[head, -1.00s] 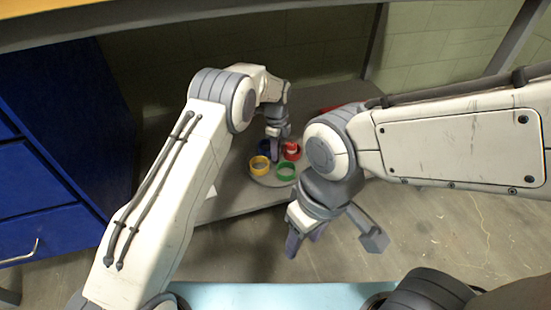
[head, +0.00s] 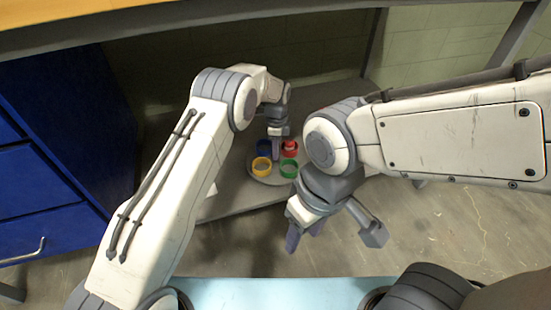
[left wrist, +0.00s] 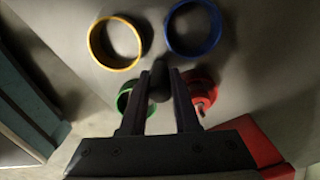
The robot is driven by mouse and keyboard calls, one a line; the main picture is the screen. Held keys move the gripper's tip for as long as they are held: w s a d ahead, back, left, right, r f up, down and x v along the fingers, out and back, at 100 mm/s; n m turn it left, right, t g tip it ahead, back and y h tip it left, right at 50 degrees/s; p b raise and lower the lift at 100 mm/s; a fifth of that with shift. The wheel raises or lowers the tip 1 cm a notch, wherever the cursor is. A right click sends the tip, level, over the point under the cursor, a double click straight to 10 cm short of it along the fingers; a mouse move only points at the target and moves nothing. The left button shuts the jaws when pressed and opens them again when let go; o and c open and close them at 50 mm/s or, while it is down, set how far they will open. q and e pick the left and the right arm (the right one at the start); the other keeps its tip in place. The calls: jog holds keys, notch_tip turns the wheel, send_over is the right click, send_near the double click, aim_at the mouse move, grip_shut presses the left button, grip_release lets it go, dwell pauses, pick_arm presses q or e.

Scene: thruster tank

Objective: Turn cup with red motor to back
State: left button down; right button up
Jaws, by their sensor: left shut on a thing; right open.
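A round grey turntable (head: 265,179) carries a yellow (head: 262,166), a green (head: 289,168), a blue (head: 264,147) and a red cup (head: 290,151). The red cup, at the far right, holds a small red part with a pale bit, seemingly the motor (head: 290,144). My left gripper (head: 277,155) reaches down among the cups. In the left wrist view its fingers (left wrist: 160,85) are shut on a dark round knob (left wrist: 158,92) between the cups. They partly hide the green (left wrist: 124,98) and red (left wrist: 205,92) cups there. My right gripper (head: 334,238) is open and empty, nearer me.
A blue drawer cabinet (head: 55,140) is at the left. A red object (left wrist: 258,145) shows at the right in the left wrist view. My right arm covers the shelf's right side.

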pick_arm(q)
jog(key=shift+r+n+p, duration=0.1)
jog(key=shift+n+p, duration=0.55)
jog(key=shift+n, duration=0.95)
jog(key=shift+n+p, duration=0.5)
jog(key=shift+n, duration=0.2)
jog(key=c, duration=0.8)
grip_release()
jog(key=shift+o, duration=0.2)
